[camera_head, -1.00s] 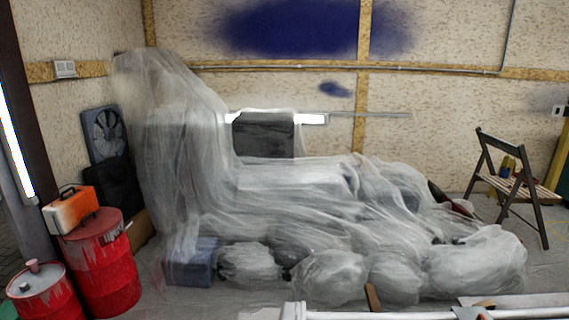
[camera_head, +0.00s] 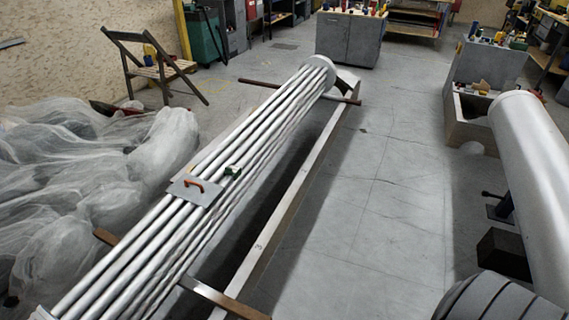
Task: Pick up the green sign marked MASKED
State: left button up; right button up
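A small green object (camera_head: 232,172) lies on the bundle of long silver tubes in the middle of the camera_head view. It sits just right of a grey plate (camera_head: 195,190) with an orange handle. It is too small for me to tell whether it is a sign, and I can read no marking on it. No other likely sign stands out. Neither of my grippers is in view.
The tube bundle (camera_head: 130,260) rests over a long trough (camera_head: 262,245). Plastic-sheeted heaps (camera_head: 90,180) and a folding chair (camera_head: 155,68) are at left. A large pale cylinder (camera_head: 535,170) is at right. Floor (camera_head: 390,180) between is clear; cabinets (camera_head: 350,38) stand behind.

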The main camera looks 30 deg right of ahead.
aim_at(234, 171)
jog(key=z, duration=0.85)
jog(key=k, duration=0.3)
jog(key=z, duration=1.5)
jog(key=i, duration=2)
jog(key=u, duration=0.3)
jog(key=i, duration=1.05)
jog(key=u, duration=1.3)
jog(key=i, duration=0.9)
jog(key=u, duration=1.2)
jog(key=i, duration=0.25)
